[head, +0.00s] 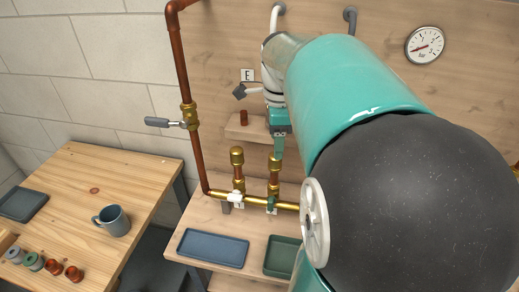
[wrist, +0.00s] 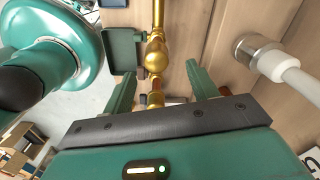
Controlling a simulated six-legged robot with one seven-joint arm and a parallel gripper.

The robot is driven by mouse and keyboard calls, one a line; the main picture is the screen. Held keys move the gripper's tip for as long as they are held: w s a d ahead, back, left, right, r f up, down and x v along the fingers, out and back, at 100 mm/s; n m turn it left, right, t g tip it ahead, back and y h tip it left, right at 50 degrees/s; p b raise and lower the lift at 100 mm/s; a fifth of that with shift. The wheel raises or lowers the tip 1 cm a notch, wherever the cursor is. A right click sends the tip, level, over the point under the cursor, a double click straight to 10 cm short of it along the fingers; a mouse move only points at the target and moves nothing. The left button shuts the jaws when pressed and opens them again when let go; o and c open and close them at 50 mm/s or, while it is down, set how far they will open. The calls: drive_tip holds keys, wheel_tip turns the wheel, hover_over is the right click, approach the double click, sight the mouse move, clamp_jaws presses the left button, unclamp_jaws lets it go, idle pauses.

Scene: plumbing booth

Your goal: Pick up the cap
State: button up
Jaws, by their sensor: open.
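Two brass caps top short copper stubs on the pipe run in the head view, a left one (head: 237,155) and a right one (head: 274,162). Which one the task names I cannot tell. My gripper (head: 278,156) points down right over the right stub. In the wrist view my gripper (wrist: 162,82) is open, its two green fingers apart. A rounded brass fitting (wrist: 156,57) and a bit of copper (wrist: 156,97) show between and beyond them. I cannot tell whether a finger touches anything.
A small shelf (head: 240,130) holds a copper piece (head: 243,117). A blue tray (head: 213,249) and a green tray (head: 282,256) lie on the bench below. A lever valve (head: 188,117) sits on the tall copper pipe. A white pipe (wrist: 290,70) stands near my gripper.

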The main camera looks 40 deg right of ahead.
drive_tip(key=f, duration=0.5)
drive_tip(key=shift+s+a+f, duration=0.15)
drive_tip(key=shift+a, duration=0.1)
drive_tip(key=shift+c, duration=0.4)
drive_tip(key=c, duration=1)
